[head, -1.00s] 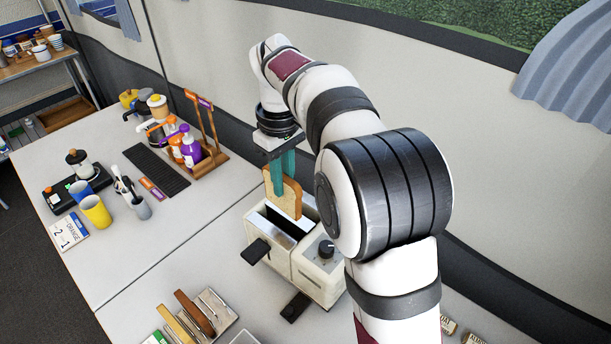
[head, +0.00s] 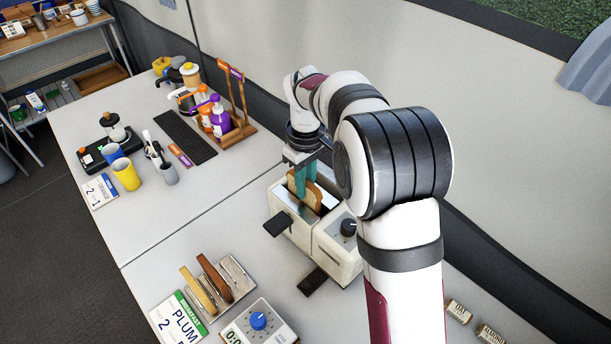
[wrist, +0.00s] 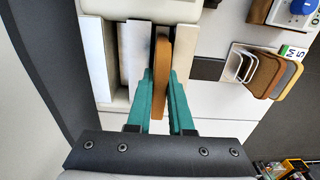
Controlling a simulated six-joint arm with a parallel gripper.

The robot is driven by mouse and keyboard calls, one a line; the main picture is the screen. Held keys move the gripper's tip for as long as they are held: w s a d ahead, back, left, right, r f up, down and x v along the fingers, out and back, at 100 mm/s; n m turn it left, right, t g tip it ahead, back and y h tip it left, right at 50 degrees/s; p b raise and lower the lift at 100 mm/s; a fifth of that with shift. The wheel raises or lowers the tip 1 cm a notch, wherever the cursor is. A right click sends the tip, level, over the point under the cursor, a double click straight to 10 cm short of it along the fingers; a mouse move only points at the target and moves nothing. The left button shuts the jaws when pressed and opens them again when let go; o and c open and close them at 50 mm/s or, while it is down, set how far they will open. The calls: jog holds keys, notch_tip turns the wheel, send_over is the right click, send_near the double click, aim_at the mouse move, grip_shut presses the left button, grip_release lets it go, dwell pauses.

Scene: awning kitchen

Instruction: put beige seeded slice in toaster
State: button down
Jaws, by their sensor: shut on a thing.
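The cream toaster (head: 334,259) stands on the table with its lever toward the front left and a black knob on its side. My gripper (head: 306,186) has teal fingers and is shut on a bread slice (head: 319,197) with a tan face and brown crust. The slice is upright over the toaster's top, and its lower part seems to be inside a slot. The wrist view shows the slice (wrist: 161,85) edge-on between the fingers, in line with the toaster's long slots (wrist: 134,55). The slice's lower edge is hidden, and seeds are too small to tell.
Bottles (head: 219,118) stand behind left. The wall is close behind the arm.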

jog(key=c, duration=0.5)
grip_release()
jog(key=shift+r, duration=3.5)
jog(key=s+d+r+m+y, duration=0.1)
jog(key=s+d+r+m, duration=0.2)
jog(key=s, duration=0.6)
jog(key=s+d+r+m, duration=0.1)
jog(key=s+d+m, duration=0.3)
jog(key=s, duration=0.5)
jog(key=s+f+m, duration=0.2)
jog(key=s+m, duration=0.1)
jog(key=s, duration=0.3)
jog(key=s+f+m, duration=0.3)
jog(key=s+m, duration=0.1)
jog(key=s, duration=0.3)
jog(key=shift+s+d+f+m+y, duration=0.2)
jog(key=shift+d+f+m+y, duration=0.1)
jog(key=shift+y, duration=0.1)
